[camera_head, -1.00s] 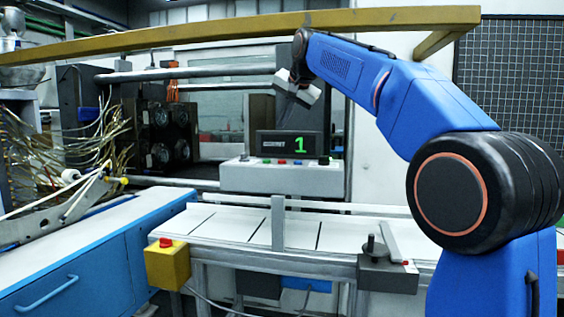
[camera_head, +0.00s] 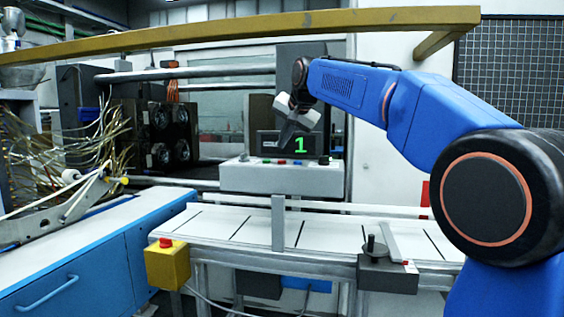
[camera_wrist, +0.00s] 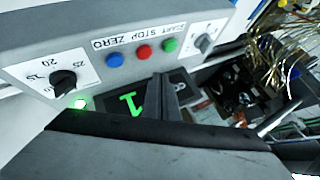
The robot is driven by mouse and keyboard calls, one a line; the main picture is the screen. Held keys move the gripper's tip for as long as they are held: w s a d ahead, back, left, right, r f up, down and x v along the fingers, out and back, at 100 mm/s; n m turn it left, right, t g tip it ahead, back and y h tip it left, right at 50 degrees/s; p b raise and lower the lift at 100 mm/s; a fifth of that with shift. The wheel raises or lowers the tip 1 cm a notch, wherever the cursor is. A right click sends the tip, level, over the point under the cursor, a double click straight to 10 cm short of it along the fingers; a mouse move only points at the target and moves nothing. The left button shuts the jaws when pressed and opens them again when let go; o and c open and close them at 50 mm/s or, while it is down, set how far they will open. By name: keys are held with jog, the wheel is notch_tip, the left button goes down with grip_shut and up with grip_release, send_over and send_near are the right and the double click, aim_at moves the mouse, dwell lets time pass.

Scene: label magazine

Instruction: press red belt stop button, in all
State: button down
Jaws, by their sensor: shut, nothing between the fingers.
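Two red buttons stand out. One red button (camera_head: 166,243) sits on top of a yellow box (camera_head: 168,268) at the belt's left front corner. The other, labelled STOP (camera_wrist: 143,52), is on the grey control panel (camera_head: 240,178) between a blue ZERO and a green START button. It also shows small in the head view (camera_head: 283,162). My gripper (camera_head: 284,145) is shut and empty, pointing down in front of the dark display. In the wrist view its fingertips (camera_wrist: 162,78) lie just below the panel's button row, apparently apart from the buttons.
The dark display (camera_head: 268,143) shows a green 1. A white belt (camera_head: 275,229) with dark cross lines runs below the panel. A grey block with a black knob (camera_head: 380,275) stands at its front. A yellow beam (camera_head: 240,27) crosses above. A blue cabinet (camera_head: 70,280) is at left.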

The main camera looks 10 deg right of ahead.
aim_at(283, 162)
jog(key=shift+f, duration=1.1)
jog(key=shift+f, duration=0.95)
dwell(2.4)
jog(key=shift+r, duration=0.9)
jog(key=shift+r, duration=2.55)
jog(key=shift+s, duration=0.1)
